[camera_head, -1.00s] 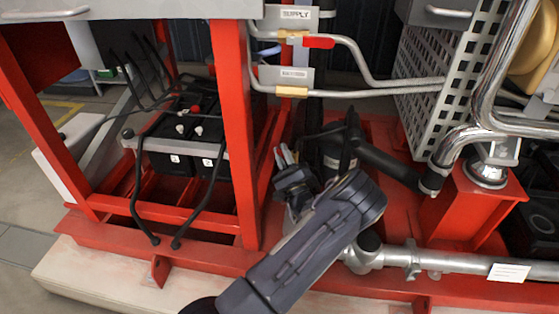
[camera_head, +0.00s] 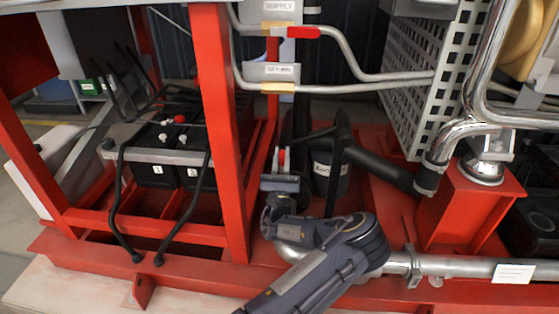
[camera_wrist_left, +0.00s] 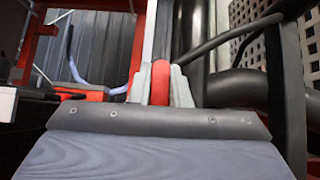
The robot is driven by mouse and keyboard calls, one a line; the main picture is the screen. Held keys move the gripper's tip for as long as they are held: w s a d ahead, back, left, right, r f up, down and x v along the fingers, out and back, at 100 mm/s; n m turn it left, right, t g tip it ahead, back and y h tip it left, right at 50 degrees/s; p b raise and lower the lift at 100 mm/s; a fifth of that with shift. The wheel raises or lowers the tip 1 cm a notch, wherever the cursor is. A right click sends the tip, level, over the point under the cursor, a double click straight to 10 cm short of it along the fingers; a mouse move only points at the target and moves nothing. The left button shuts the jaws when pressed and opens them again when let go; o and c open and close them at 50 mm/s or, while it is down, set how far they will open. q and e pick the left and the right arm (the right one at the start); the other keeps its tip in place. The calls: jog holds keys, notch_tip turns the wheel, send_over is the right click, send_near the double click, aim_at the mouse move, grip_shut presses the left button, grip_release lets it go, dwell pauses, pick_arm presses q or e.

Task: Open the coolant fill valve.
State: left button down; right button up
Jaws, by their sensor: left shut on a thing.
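My left gripper (camera_head: 281,160) points upward beside the red post, low in the frame. In the left wrist view its two pale fingers (camera_wrist_left: 161,84) are shut on a red handle (camera_wrist_left: 160,83), one finger on each side. The handle also shows as a small red tip (camera_head: 282,155) in the head view. I take it to be the coolant fill valve's handle; the valve body is hidden behind my gripper. A black canister (camera_head: 331,176) with a small white label, too small to read, stands just right of the gripper. My right gripper is not in view.
A red post (camera_head: 216,130) stands close left of my gripper. Pipes tagged SUPPLY and RETURN (camera_head: 272,71) run above it, one with a red handle (camera_head: 304,32). A black pipe (camera_head: 385,165) and a perforated guard (camera_head: 425,85) are to the right. Batteries (camera_head: 160,165) sit left.

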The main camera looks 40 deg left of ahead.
pick_arm(q)
jog(key=shift+d+f+m+h, duration=0.15)
jog(key=shift+m+h, duration=0.25)
jog(key=shift+m, duration=0.2)
jog(key=c, duration=1.4)
grip_release()
jog(key=shift+o, duration=0.2)
jog(key=shift+s+d+f, duration=0.15)
jog(key=shift+s, duration=0.05)
jog(key=s+d+p, duration=0.3)
jog(key=s+d, duration=0.2)
jog(key=s, duration=0.6)
jog(key=shift+d+f, duration=0.2)
jog(key=shift+d, duration=0.15)
